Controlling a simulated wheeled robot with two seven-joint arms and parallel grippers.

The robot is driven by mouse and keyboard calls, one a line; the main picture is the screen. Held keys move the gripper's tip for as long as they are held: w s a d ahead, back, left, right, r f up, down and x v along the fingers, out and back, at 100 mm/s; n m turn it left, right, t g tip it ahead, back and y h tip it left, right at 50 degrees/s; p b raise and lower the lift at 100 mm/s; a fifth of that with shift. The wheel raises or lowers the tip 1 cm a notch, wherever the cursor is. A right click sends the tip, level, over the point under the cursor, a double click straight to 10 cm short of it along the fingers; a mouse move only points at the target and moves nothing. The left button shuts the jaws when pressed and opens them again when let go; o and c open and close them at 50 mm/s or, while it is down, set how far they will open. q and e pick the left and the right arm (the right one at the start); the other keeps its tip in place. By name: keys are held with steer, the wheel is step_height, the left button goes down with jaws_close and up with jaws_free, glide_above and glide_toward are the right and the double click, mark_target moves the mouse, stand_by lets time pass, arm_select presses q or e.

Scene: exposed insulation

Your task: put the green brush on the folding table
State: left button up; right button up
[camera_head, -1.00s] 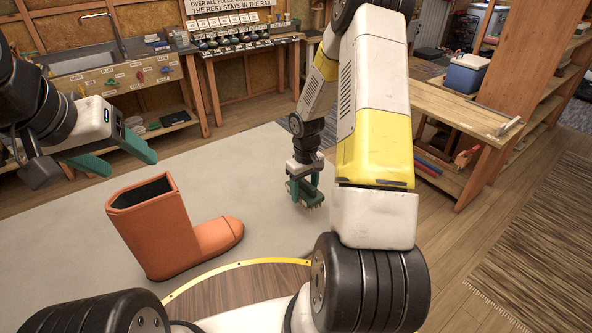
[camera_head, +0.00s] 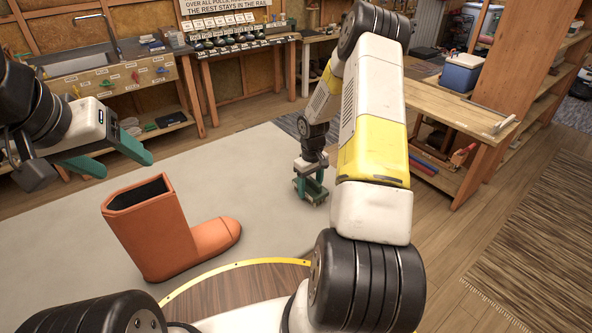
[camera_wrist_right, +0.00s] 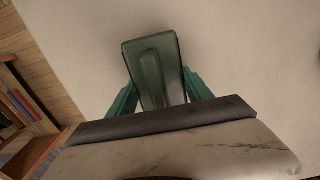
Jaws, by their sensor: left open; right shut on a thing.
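The green brush (camera_wrist_right: 155,72) is dark green with a ridged back. In the right wrist view it lies between the two teal fingers of my right gripper (camera_wrist_right: 160,98), which is shut on it. In the head view my right gripper (camera_head: 311,188) points down with the brush low over the pale grey surface, right of the boot. I cannot tell whether the brush touches that surface. My left gripper (camera_head: 118,162) is open and empty at the left, above and behind the boot. I cannot tell whether the pale grey surface (camera_head: 265,170) is the folding table.
An orange boot (camera_head: 165,235) stands on the pale grey surface. A wooden workbench (camera_head: 455,110) with a blue-and-white cooler (camera_head: 462,73) is at the right. Benches with a sink and tools line the back wall. A striped rug (camera_head: 535,235) lies on the floor at the right.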

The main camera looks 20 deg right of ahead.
mark_target(311, 178)
steer(key=o, duration=1.5)
steer(key=shift+c, duration=0.2)
step_height(311, 178, up, 12)
steer(key=shift+f, duration=0.2)
steer(key=s+a+r+t, duration=0.1)
steer(key=s+a+r, duration=0.15)
steer(key=r, duration=0.45)
steer(key=s+a+r+m+t, duration=0.1)
steer(key=s+a+r, duration=0.1)
steer(key=s+r, duration=0.35)
steer(key=s+a+r+t, duration=0.1)
steer(key=s+a+r, duration=0.15)
steer(key=r, duration=0.55)
steer(key=s+a+r+m+t+y, duration=0.1)
steer(key=s+a+r, duration=0.2)
steer(key=s, duration=0.4)
steer(key=s+a+r+m+t+y, duration=0.1)
steer(key=s+a+r, duration=0.3)
steer(key=s, duration=0.4)
steer(key=shift+s+r+t, duration=0.15)
steer(key=shift+t, duration=0.45)
